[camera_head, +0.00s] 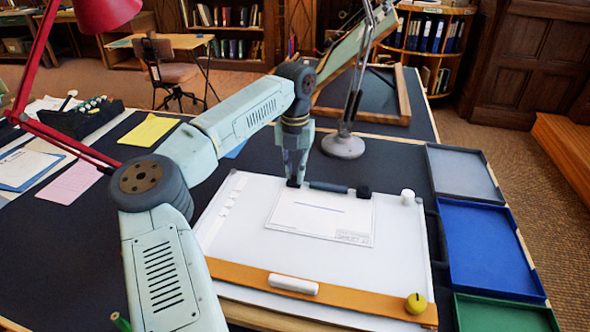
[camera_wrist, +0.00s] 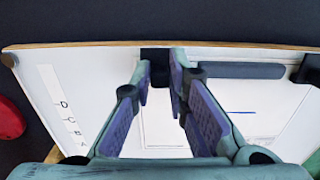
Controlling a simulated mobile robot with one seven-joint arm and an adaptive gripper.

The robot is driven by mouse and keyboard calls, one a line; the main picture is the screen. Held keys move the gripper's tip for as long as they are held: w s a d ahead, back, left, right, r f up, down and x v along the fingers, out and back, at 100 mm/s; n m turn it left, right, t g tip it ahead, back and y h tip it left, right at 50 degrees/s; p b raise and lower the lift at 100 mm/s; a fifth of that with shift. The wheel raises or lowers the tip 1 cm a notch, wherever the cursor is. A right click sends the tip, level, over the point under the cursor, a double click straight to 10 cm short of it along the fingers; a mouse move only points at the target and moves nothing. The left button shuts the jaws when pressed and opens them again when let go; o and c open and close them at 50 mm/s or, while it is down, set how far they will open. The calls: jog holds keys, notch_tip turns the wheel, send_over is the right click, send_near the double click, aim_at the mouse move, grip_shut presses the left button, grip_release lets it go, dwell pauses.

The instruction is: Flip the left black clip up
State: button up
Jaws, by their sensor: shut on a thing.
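The left black clip (camera_head: 291,183) sits at the far edge of the white drawing board (camera_head: 240,226), at the left end of a dark bar (camera_head: 328,187). In the wrist view the left black clip (camera_wrist: 155,54) shows at the fingertips. My gripper (camera_head: 297,179) points down at it from above; in the wrist view my gripper (camera_wrist: 163,82) is shut on it. The fingers partly hide the clip, so its tilt is hard to tell. The right black clip (camera_head: 363,191) is at the bar's other end, apart from my gripper. A white sheet (camera_head: 318,215) lies below the bar.
A lamp base (camera_head: 343,146) stands just behind the board. A white cylinder (camera_head: 407,197) is at its right corner. Grey (camera_head: 465,172) and blue (camera_head: 490,245) trays lie right.

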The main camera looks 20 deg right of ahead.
jog(key=shift+r, duration=0.1)
grip_shut()
jog(key=p, duration=0.2)
jog(key=r+g+p, duration=0.1)
jog(key=p, duration=0.1)
jog(key=shift+w+d+y, duration=0.2)
jog(key=shift+d+y, duration=0.05)
jog(key=shift+y, duration=0.05)
jog(key=p, duration=0.1)
jog(key=g+y+p, duration=0.1)
jog(key=shift+w+d+f+p, duration=0.15)
jog(key=shift+w+f+p, duration=0.1)
jog(key=shift+w+p, duration=0.1)
jog(key=shift+w+d+f+g+y, duration=0.1)
jog(key=shift+w+f+g+y, duration=0.15)
jog(key=shift+g, duration=0.35)
jog(key=shift+y, duration=0.25)
jog(key=shift+g, duration=0.3)
jog(key=o, duration=0.7)
grip_release()
jog(key=shift+s, duration=0.1)
jog(key=shift+o, duration=0.2)
jog(key=shift+a, duration=0.2)
